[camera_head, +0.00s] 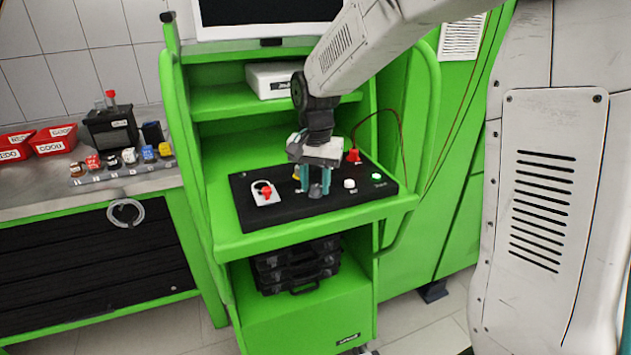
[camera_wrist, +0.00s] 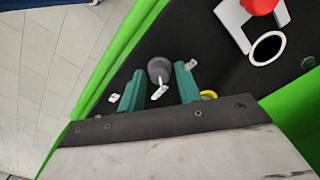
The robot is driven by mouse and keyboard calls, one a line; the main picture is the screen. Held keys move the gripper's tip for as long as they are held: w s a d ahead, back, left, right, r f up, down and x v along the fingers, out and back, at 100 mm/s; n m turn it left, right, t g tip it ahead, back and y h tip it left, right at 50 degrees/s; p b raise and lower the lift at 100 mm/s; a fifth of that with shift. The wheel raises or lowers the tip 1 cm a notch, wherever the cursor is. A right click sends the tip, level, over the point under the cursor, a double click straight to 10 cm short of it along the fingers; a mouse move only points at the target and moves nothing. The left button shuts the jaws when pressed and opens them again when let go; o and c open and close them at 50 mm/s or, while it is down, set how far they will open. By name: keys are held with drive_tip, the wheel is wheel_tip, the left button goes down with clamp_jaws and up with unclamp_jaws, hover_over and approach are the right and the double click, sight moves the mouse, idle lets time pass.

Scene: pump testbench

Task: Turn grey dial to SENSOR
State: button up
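The grey dial (camera_head: 315,190) is on the black panel (camera_head: 235,187) of the green bench. It also shows in the wrist view (camera_wrist: 158,69), with a white mark on its lower side. My gripper (camera_head: 315,184) points down at the dial. In the wrist view, the teal fingers of my gripper (camera_wrist: 158,80) stand apart, one on each side of the dial, with a narrow gap to each. Small white labels (camera_wrist: 190,64) lie around the dial; their text is too small to read, so I cannot tell which one is SENSOR.
A red knob (camera_head: 266,192) on a white plate is left of the dial. A white knob (camera_head: 349,184), a green button (camera_head: 376,176) and a red plug (camera_head: 353,156) with a cable are to the right. Part of a yellow thing (camera_wrist: 208,95) shows beside the right finger.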

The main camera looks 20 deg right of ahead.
sight(315, 187)
drive_tip(key=shift+o, duration=0.9)
drive_tip(key=shift+r, duration=0.1)
wheel_tip(315, 187, up, 8)
drive_tip(key=shift+f, duration=0.15)
drive_tip(key=s, duration=0.1)
drive_tip(key=s+f+n, duration=0.1)
drive_tip(key=s+n, duration=0.1)
drive_tip(key=shift+s+d+f+g, duration=0.1)
drive_tip(key=shift+s+f+g, duration=0.15)
drive_tip(key=shift+f+g, duration=0.15)
drive_tip(key=s+d+r+n+t, duration=0.1)
drive_tip(key=s+n, duration=0.1)
drive_tip(key=s, duration=1.1)
drive_tip(key=s+d+r+n+t, duration=0.1)
drive_tip(key=s+d+n, duration=0.1)
drive_tip(key=s, duration=1.1)
drive_tip(key=shift+s+n, duration=0.3)
drive_tip(key=shift+n, duration=0.3)
